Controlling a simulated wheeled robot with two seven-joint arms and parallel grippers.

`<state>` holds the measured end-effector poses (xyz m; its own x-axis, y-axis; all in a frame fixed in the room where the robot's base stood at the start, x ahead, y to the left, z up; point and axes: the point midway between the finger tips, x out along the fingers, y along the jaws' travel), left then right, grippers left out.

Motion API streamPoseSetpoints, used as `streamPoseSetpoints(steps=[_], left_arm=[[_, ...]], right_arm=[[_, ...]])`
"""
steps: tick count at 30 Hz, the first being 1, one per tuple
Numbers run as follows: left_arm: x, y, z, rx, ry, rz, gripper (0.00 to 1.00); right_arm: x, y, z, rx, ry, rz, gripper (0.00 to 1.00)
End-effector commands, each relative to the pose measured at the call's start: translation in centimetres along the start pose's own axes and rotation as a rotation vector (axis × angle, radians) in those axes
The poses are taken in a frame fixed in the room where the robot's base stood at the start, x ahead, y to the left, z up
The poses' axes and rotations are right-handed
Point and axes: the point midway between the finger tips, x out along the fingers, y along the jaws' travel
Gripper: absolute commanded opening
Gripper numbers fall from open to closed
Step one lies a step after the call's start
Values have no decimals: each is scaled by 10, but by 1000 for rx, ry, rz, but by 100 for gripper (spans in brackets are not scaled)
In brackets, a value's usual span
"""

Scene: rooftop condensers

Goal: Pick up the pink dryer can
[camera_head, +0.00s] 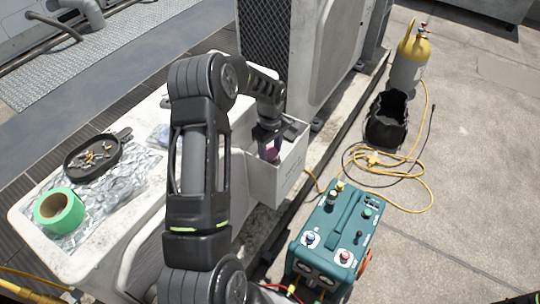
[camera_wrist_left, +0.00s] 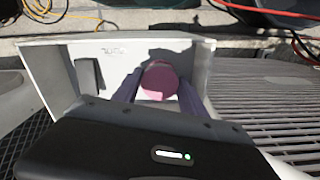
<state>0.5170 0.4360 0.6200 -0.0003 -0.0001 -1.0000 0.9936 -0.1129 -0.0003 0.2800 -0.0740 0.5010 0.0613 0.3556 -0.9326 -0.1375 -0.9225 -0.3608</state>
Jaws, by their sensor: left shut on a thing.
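The pink dryer can (camera_wrist_left: 160,80) shows in the left wrist view between the two fingers of my left gripper (camera_wrist_left: 157,90). The gripper is shut on it. In the head view, the left gripper (camera_head: 270,138) reaches down into a white box (camera_head: 277,186), and a small pinkish part of the can (camera_head: 271,154) shows below the fingers. The white box also shows around the can in the wrist view (camera_wrist_left: 105,62). Whether the can touches the box floor cannot be told. My right gripper is not in view.
A white ledge holds green tape (camera_head: 60,211), a black tray of small brass parts (camera_head: 97,156) and crumpled foil. A teal machine (camera_head: 333,235) stands right of the box. A black bucket (camera_head: 386,120), yellow hose (camera_head: 400,181) and yellow-topped cylinder (camera_head: 410,62) stand farther back. A condenser (camera_head: 322,50) rises behind.

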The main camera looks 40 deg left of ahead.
Motion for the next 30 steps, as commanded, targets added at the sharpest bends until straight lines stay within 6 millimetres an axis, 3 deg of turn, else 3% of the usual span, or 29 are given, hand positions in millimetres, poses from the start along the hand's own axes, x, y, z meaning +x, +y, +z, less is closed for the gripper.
streamPoseSetpoints(steps=[5,14,19,30], left_arm=[[0,0,0,0,0,1,7],[-5,1,0,0,1,2,7],[-26,1,0,-1,2,4,7],[-92,1,0,0,2,3,7]], right_arm=[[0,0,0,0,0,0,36],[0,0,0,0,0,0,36],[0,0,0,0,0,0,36],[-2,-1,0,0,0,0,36]])
